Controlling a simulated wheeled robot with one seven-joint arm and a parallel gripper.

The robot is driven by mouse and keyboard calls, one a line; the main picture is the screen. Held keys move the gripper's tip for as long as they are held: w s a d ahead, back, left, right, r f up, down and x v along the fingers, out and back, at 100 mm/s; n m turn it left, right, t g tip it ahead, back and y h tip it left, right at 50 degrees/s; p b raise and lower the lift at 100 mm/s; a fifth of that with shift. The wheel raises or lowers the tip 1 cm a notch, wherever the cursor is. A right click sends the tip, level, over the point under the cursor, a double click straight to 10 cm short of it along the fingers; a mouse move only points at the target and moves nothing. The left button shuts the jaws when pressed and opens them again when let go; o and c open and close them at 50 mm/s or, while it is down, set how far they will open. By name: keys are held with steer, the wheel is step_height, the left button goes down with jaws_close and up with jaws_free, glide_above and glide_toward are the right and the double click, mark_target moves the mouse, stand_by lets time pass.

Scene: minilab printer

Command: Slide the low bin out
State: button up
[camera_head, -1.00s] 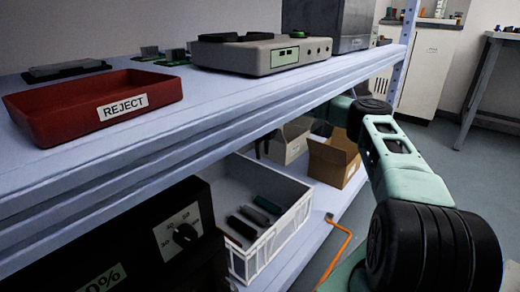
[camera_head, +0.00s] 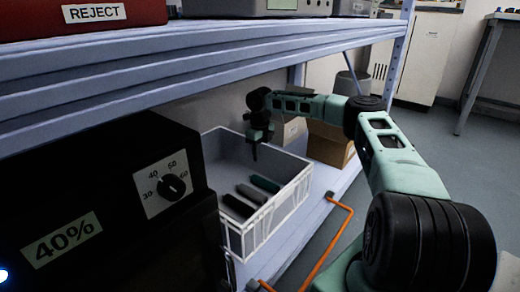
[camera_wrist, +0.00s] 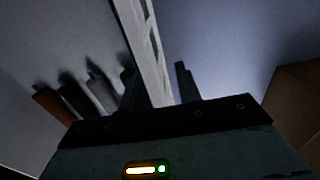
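The low bin is a pale grey open crate (camera_head: 293,200) with slotted walls, on the lower shelf. Several elongated dark and teal pieces (camera_head: 240,206) lie in it. My gripper (camera_head: 254,152) points down at the bin's far side in the head view. In the wrist view the slotted bin wall (camera_wrist: 147,50) runs between the two dark fingers of my gripper (camera_wrist: 158,82). The left finger is on the side with the pieces, the right on the other side. The fingers are apart, with a gap between wall and right finger. Contact at the left finger cannot be told.
A black box with a dial (camera_head: 172,187) and a 40% label stands left of the bin. Cardboard boxes (camera_head: 328,146) stand behind it. The upper shelf (camera_head: 200,50) overhangs, carrying a red REJECT tray (camera_head: 130,14). An orange rail (camera_head: 325,243) stands out in front at right.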

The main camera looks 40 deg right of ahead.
steer(key=shift+f, duration=0.7)
jaws_close()
stand_by(1.0)
